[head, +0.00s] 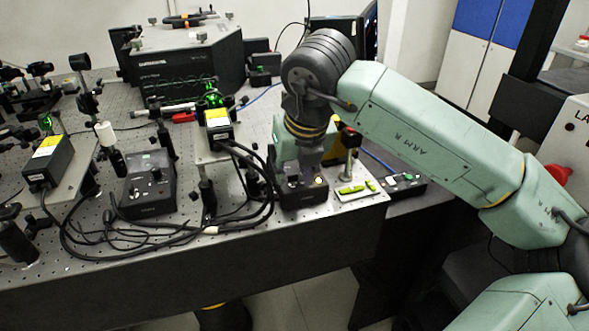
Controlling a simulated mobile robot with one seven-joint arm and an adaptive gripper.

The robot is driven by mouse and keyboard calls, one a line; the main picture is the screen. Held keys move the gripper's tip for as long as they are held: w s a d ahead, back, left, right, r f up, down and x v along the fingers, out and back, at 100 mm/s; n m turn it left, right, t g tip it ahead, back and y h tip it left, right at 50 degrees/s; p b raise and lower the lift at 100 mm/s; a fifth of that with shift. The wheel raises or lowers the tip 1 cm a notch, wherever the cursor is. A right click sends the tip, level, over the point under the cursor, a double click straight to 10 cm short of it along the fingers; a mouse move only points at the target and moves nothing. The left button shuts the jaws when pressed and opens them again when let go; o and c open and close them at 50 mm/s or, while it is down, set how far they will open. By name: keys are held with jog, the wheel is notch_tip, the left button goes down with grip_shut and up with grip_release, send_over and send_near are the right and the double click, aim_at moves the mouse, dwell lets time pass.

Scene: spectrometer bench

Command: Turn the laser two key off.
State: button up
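A black control box (302,193) sits near the front edge of the bench, under my arm's wrist. A small bright spot shows on its top right. My gripper (312,165) points down at this box; its fingers are mostly hidden by the wrist and blurred into the box. I cannot tell whether they are open, shut or touching a key.
Two yellow-labelled laser heads (217,122) (48,162) stand on the perforated bench. Black cables (150,240) loop along its front. A large black instrument (185,65) stands behind.

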grip_shut()
jog(key=shift+f+n+b, duration=0.1)
jog(key=shift+n+b, duration=0.2)
jog(key=shift+b, duration=0.1)
jog(key=shift+d+n+y+b, duration=0.1)
jog(key=shift+n+y+b, duration=0.4)
jog(key=shift+n+b, duration=0.35)
jog(key=n, duration=0.2)
jog(key=n+g+y+b, duration=0.1)
jog(key=n, duration=0.1)
jog(key=shift+w+d+n+b, duration=0.1)
jog(key=shift+w+n+b, duration=0.05)
jog(key=shift+n+b, duration=0.2)
jog(key=n+g, duration=0.1)
jog(key=n, duration=0.1)
jog(key=n+g+y, duration=0.1)
jog(key=n, duration=0.2)
jog(key=shift+w, duration=0.2)
jog(key=n+g, duration=0.1)
jog(key=n, duration=0.2)
jog(key=n+g+p, duration=0.1)
jog(key=n, duration=0.1)
jog(key=shift+w+n, duration=0.2)
jog(key=shift+n, duration=0.2)
jog(key=shift+g, duration=0.3)
